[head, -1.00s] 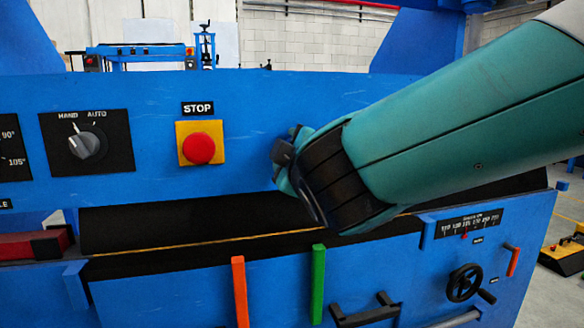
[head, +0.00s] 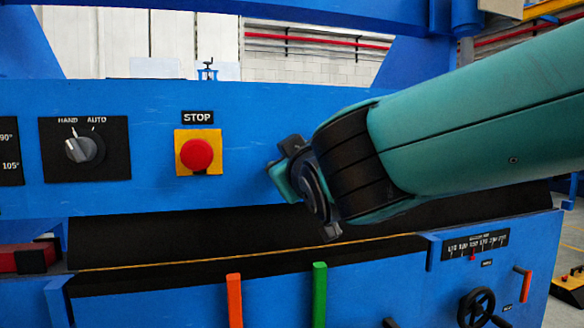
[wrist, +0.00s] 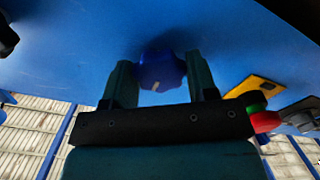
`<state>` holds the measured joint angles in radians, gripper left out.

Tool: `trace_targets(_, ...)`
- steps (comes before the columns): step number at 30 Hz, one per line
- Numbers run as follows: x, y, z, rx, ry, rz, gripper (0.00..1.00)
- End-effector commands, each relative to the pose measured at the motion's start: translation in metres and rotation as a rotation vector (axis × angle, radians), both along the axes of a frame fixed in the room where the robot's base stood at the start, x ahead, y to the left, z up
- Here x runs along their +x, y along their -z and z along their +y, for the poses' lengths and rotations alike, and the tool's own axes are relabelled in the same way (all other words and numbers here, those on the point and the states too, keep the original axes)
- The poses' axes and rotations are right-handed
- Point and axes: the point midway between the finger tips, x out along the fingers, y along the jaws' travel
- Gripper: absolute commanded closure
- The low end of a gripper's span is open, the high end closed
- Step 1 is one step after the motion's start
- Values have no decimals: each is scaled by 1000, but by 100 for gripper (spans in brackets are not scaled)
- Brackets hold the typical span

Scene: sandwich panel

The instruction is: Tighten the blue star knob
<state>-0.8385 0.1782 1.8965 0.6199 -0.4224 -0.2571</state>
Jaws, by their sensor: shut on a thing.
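The blue star knob (wrist: 161,72) is on the blue panel in the wrist view. It has a small pale mark on its face. My gripper (wrist: 158,64) has one finger on each side of the knob and is shut on it. In the head view my gripper (head: 284,172) is against the front of the blue panel, right of the STOP button, and the knob is hidden behind it.
The red STOP button (head: 197,154) on its yellow plate is left of my gripper. A HAND/AUTO selector (head: 84,149) is further left. Below stand an orange lever (head: 234,300) and a green lever (head: 319,295). A handwheel (head: 476,308) is at lower right.

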Motion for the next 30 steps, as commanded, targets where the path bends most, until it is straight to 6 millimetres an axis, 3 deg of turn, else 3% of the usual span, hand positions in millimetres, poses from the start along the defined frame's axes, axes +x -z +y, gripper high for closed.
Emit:
trace_targets(11,0,1,-1,3,2,4,71)
trace_targets(12,0,1,-1,3,2,4,43)
trace_targets(15,0,1,-1,3,2,4,22)
trace_targets(25,-3,0,-1,3,0,2,22)
trace_targets(30,-27,0,-7,3,-3,1,22)
